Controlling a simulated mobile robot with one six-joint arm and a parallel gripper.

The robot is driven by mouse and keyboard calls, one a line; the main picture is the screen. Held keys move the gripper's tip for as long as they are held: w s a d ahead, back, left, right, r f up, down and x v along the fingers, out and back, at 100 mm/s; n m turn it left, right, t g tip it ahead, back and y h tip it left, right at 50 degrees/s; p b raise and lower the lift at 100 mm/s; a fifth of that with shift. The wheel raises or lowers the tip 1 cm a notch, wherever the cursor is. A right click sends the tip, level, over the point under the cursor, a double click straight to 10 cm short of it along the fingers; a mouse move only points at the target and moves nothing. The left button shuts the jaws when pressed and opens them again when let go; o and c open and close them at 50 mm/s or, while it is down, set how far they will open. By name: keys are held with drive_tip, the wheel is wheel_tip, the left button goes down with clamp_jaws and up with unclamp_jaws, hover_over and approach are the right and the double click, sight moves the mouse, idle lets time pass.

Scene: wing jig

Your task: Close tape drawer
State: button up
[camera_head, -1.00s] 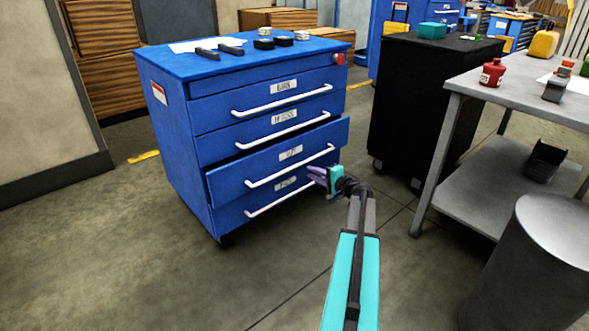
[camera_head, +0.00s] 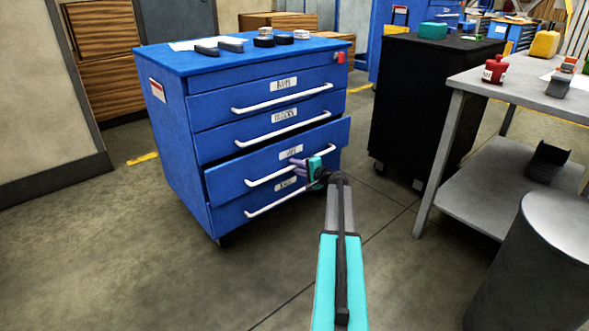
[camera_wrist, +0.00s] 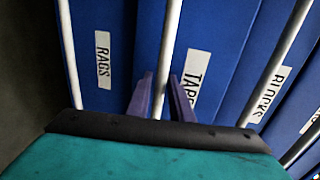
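The tape drawer (camera_head: 230,179) is the third drawer down in the blue cabinet. It stands partly pulled out, with a dark gap above its front. Its white bar handle (camera_head: 263,180) runs across the front, and its label (camera_wrist: 197,82) reads TAPE in the wrist view. My gripper (camera_head: 294,166) is in front of this drawer, at the handle's right half. In the wrist view my gripper (camera_wrist: 161,76) has its two purple fingers apart, one on each side of the handle bar (camera_wrist: 168,45). I cannot tell whether they touch it.
The rags drawer (camera_head: 230,213) below and the blocks drawer (camera_head: 212,146) above look shut. Small dark items lie on the cabinet top (camera_head: 175,62). A black cabinet (camera_head: 425,110), grey table (camera_head: 470,195) and grey bin (camera_head: 535,270) stand right. Floor in front is clear.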

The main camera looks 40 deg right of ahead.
clamp_jaws()
